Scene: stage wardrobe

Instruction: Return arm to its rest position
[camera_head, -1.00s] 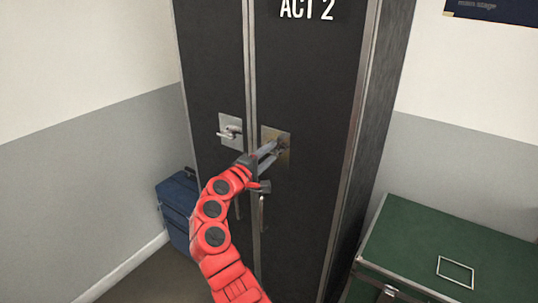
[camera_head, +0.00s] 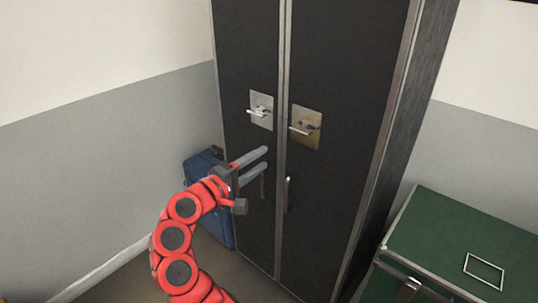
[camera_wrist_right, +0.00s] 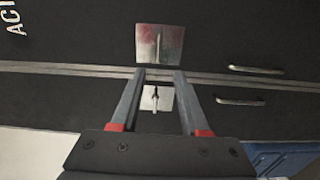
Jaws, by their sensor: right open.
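My right arm is red with dark joints and reaches in from the bottom of the head view. Its right gripper (camera_head: 265,160) is open and empty, in front of the left door of the dark wardrobe (camera_head: 345,160). The gripper also shows in the right wrist view (camera_wrist_right: 156,75), with its two grey fingers apart. The brass-coloured plate with a lever handle (camera_head: 306,128) is on the right door, apart from the fingers. The silver plate with a lever handle (camera_head: 261,110) is on the left door, above the fingers. My left gripper is not in view.
A blue suitcase (camera_head: 197,170) stands on the floor left of the wardrobe, partly behind my arm. A green trunk (camera_head: 445,235) stands at the right. Vertical pull handles (camera_head: 288,195) sit below the plates. Bare wall and floor are at the left.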

